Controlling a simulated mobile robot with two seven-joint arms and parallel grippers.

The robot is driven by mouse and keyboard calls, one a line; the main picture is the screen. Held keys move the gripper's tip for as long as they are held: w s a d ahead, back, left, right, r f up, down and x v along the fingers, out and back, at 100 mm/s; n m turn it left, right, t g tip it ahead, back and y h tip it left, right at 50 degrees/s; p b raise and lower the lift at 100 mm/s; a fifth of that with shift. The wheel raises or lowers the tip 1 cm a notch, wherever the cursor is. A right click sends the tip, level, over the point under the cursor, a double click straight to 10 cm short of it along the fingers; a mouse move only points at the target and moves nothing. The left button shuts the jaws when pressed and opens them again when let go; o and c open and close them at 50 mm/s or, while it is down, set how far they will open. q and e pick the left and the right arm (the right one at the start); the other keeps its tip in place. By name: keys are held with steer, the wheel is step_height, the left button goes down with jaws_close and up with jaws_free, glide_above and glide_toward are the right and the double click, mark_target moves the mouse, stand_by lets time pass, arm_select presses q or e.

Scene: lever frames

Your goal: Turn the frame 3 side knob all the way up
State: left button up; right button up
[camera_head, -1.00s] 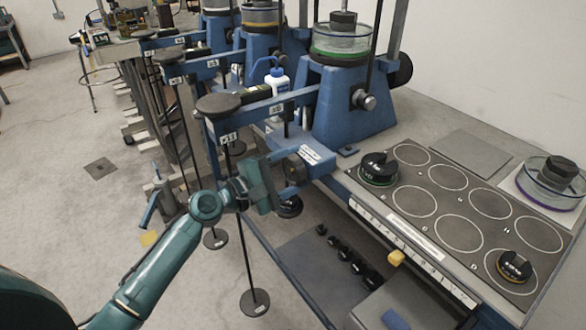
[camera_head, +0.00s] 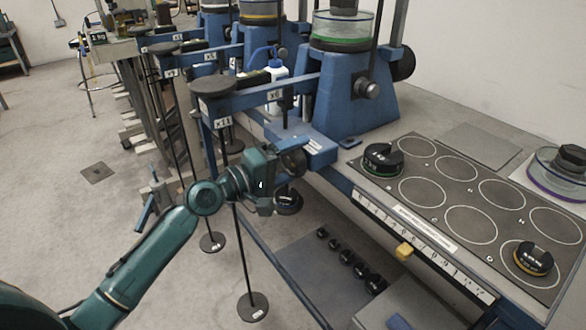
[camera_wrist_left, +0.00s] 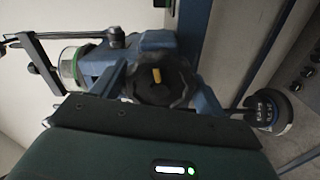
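The side knob (camera_head: 292,160) is dark and round, on the side of the nearest blue lever frame (camera_head: 350,100). In the left wrist view the black scalloped knob (camera_wrist_left: 158,84) faces the camera, with a short yellow mark pointing nearly up the picture. My left gripper (camera_head: 280,168) is right at the knob, its dark green body just left of it. In the left wrist view, slanted dark blue pieces flank the knob; whether the fingers touch it cannot be told. The fingertips are largely hidden in the head view. My right gripper is out of view.
A grey bench plate (camera_head: 440,222) with ringed circles carries black weights to the right. A hanging rod with a round weight (camera_head: 252,306) stands below my left arm. Several small black weights (camera_head: 348,256) sit on a lower shelf. More blue frames stand behind.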

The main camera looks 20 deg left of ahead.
mark_target(288, 163)
arm_select(q)
steer(key=shift+o, duration=0.8)
steer(key=shift+s+a, duration=0.25)
steer(key=shift+s, duration=0.1)
steer(key=b+v, duration=0.1)
steer(key=v, duration=0.3)
steer(key=shift+a+f, duration=0.1)
steer(key=shift+f, duration=0.05)
steer(key=shift+s+a, duration=0.4)
steer(key=shift+s, duration=0.15)
steer(key=shift+d, duration=0.1)
